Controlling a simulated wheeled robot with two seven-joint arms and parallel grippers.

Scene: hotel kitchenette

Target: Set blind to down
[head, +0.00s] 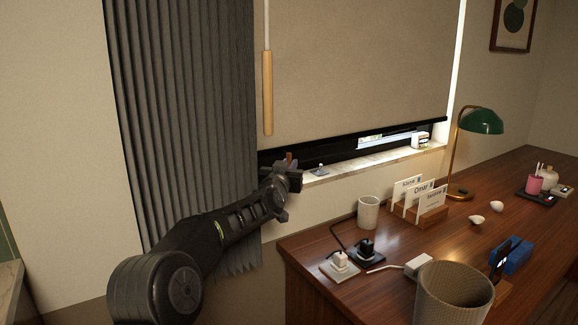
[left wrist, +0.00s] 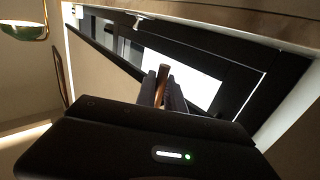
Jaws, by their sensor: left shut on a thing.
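The beige roller blind (head: 350,65) covers most of the window. Its lower edge hangs a little above the marble sill (head: 375,160), and a dark strip of window shows below it. A wooden rod (head: 267,92) hangs on a pale cord at the blind's left side. My left gripper (head: 289,164) is beside the left end of the sill, below that rod, shut on a small brown piece. In the left wrist view this brown piece (left wrist: 163,84) stands between the fingers, with the dark window frame behind. Its lower part is hidden by the gripper. My right gripper is out of view.
A grey curtain (head: 185,110) hangs left of the window, behind my left arm. Small items stand on the sill.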

